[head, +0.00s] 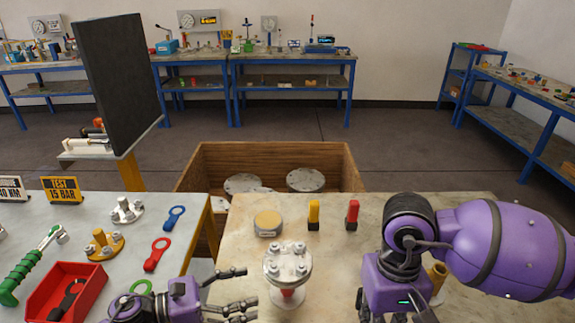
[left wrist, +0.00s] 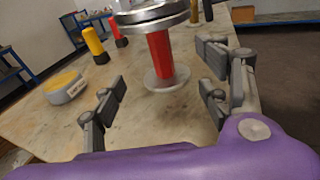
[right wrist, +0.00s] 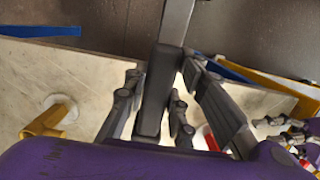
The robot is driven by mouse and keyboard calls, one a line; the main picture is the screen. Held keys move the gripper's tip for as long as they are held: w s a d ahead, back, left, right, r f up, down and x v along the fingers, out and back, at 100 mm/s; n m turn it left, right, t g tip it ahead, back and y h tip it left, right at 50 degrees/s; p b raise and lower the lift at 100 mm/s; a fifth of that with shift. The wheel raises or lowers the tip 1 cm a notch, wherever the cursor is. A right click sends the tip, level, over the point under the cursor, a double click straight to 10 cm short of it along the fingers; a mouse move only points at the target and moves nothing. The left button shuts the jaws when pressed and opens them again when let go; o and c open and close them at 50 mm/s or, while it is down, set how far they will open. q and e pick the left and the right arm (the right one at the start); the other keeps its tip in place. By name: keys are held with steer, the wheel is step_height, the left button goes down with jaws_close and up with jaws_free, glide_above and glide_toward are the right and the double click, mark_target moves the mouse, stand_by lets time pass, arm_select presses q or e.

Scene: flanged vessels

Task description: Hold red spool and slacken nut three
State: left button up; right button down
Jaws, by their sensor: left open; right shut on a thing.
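The red spool (head: 287,270) stands upright near the front of the stone-topped table, with a bolted metal flange on top. In the left wrist view its red body (left wrist: 160,58) rises from a round pale base. My left gripper (head: 246,289) is open beside the spool, left of it in the head view. In the left wrist view its fingers (left wrist: 160,100) are spread either side of the spool's lower part, without visible contact. My right gripper (right wrist: 160,90) is shut on a dark grey bar-like tool (right wrist: 172,35). I cannot tell which nut is nut three.
A yellow-grey round piece (head: 268,223), a yellow upright piece (head: 314,214) and a red one (head: 352,214) stand behind the spool. A brass-coloured piece (head: 437,276) is by my right arm. A wooden crate (head: 200,180) stands beyond; a red tray (head: 93,290) lies left.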

mark_target(277, 295)
arm_select(q)
steer(key=shift+w+d+r, duration=0.1)
steer(key=shift+w+d, duration=0.15)
steer(key=shift+d, duration=0.45)
arm_select(e)
steer(key=shift+r, duration=0.3)
arm_select(q)
steer(key=x, duration=0.4)
steer(key=shift+d+p, duration=0.3)
steer(key=shift+d, duration=0.1)
arm_select(e)
steer(key=shift+r, duration=0.45)
arm_select(q)
steer(key=shift+b+x, duration=0.3)
steer(key=shift+x, duration=0.65)
arm_select(e)
steer(key=shift+s+f, duration=0.1)
steer(key=shift+f, duration=0.55)
arm_select(q)
steer(key=shift+x, duration=0.8)
arm_select(e)
steer(key=shift+f, duration=0.3)
arm_select(q)
steer(key=shift+c, duration=0.4)
steer(key=c, duration=1.5)
arm_select(e)
steer(key=shift+s, duration=0.1)
